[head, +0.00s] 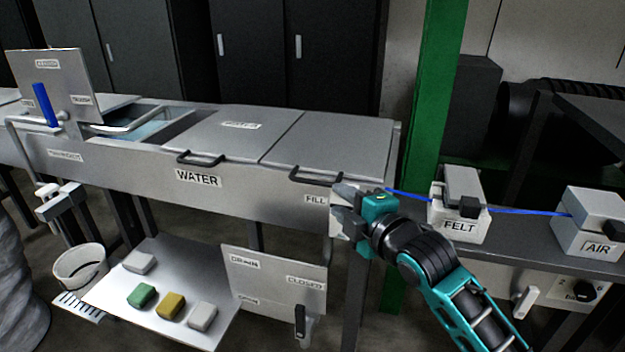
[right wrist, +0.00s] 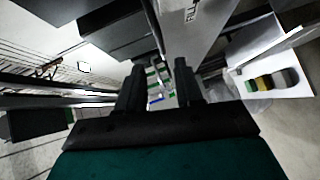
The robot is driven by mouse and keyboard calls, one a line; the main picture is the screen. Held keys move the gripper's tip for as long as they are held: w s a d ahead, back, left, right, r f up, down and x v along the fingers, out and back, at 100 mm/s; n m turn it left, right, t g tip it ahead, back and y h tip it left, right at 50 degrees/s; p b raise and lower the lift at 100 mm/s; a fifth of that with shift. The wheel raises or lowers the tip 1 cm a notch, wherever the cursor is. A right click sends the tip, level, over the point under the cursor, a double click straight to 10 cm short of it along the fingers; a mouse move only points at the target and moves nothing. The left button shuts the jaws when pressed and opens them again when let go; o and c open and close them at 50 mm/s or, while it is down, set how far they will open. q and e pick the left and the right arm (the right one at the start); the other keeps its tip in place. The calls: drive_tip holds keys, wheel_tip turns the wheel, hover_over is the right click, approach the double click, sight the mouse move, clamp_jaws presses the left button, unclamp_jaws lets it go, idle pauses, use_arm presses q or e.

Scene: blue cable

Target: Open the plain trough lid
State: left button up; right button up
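The plain trough lid (head: 335,140), a flat grey panel with no label, lies shut on the right end of the trough. Its black bar handle (head: 316,178) sits at the front edge. My right gripper (head: 340,198) is just right of and below this handle, in front of the panel marked FILL (head: 314,199), and is apart from the handle as far as I can tell. In the right wrist view its two dark fingers (right wrist: 158,88) stand apart with nothing held between them. My left gripper is in neither view.
A labelled lid (head: 213,135) with its own handle lies shut to the left. Further left the trough is open, with water (head: 140,128). A green post (head: 425,120) and the FELT block (head: 460,208) with a blue cable (head: 525,211) stand right.

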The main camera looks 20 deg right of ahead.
sight(314, 183)
drive_tip(key=x, duration=1.1)
drive_tip(key=shift+w+a, duration=0.2)
drive_tip(key=shift+w, duration=0.05)
drive_tip(key=shift+c, duration=0.4)
drive_tip(key=shift+f, duration=0.1)
clamp_jaws()
